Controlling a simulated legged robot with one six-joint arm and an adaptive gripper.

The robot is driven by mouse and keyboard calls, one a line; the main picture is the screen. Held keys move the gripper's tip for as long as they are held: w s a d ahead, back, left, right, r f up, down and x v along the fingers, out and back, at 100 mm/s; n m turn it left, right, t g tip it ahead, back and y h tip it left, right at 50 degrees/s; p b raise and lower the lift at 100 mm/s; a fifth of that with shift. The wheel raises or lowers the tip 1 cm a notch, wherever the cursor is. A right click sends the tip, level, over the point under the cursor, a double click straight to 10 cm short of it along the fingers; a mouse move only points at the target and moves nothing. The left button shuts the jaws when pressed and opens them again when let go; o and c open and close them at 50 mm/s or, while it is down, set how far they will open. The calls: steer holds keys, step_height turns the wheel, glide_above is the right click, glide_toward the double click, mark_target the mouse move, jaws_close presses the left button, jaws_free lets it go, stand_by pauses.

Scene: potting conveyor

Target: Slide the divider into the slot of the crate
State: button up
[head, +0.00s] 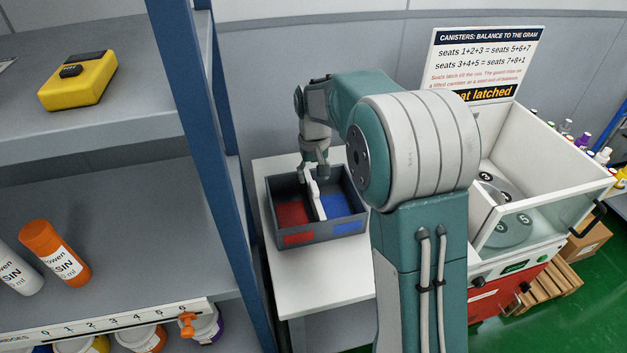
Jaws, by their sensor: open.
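The crate (321,232) is dark grey and stands on a white table, with a red floor on the left and a blue floor on the right. The divider (315,197) is a thin white panel between the red and blue sides, running from front to back. Its lower edge and the slot are too small or hidden to make out, so I cannot tell how deep it sits. My gripper (314,171) points down at the divider's far top part, close to it. It is open; whether its fingers touch the divider is unclear.
The white table (319,285) is bare in front of the crate. A blue shelf post (205,130) rises close on the left, beside shelves with a yellow device (78,80) and an orange bottle (55,253). A white canister machine (525,200) stands at the right.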

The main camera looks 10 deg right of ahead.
step_height(320, 180, up, 10)
steer(key=shift+f, duration=0.15)
stand_by(0.4)
